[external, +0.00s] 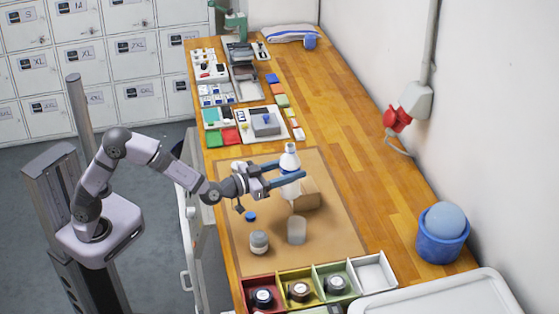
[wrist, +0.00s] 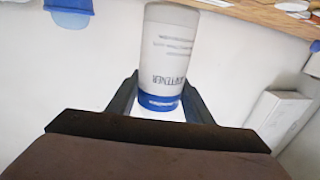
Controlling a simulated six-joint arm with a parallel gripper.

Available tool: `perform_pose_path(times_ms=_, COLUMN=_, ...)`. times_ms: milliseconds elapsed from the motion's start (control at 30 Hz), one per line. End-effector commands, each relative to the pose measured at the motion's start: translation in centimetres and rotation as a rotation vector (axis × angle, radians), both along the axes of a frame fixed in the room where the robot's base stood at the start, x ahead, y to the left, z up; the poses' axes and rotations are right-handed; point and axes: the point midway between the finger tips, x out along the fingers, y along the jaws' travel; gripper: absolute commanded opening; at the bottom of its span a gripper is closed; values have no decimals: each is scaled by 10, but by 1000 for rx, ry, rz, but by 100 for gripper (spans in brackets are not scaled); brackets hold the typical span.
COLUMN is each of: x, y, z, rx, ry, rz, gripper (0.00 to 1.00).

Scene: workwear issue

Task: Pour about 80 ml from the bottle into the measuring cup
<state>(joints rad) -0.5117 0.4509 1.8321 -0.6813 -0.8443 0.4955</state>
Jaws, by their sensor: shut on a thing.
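My gripper (external: 291,170) is shut on the bottle (external: 290,188), which is white with a blue band and stands about upright between the fingers. In the wrist view the bottle (wrist: 172,50) shows dark print and a blue band, between the two dark fingers. The narrow neck of the bottle points up in the external view. The measuring cup (external: 297,231) looks like the small translucent vessel on the brown mat, below and in front of the bottle. Its fill level is too small to tell. A blue cap (external: 250,217) lies on the mat to the left.
A grey-lidded jar (external: 259,242) stands left of the cup. Coloured bins (external: 333,284) line the mat's near edge. A blue bucket (external: 442,235) stands at right. The wooden bench (external: 345,150) right of the mat is clear.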

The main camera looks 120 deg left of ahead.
Motion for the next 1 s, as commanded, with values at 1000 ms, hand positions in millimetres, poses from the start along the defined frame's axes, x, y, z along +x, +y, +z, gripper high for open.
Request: perform_pose_path(times_ms=1000, x=9, y=-10, z=1, rx=161, ry=152, rz=0, gripper=16)
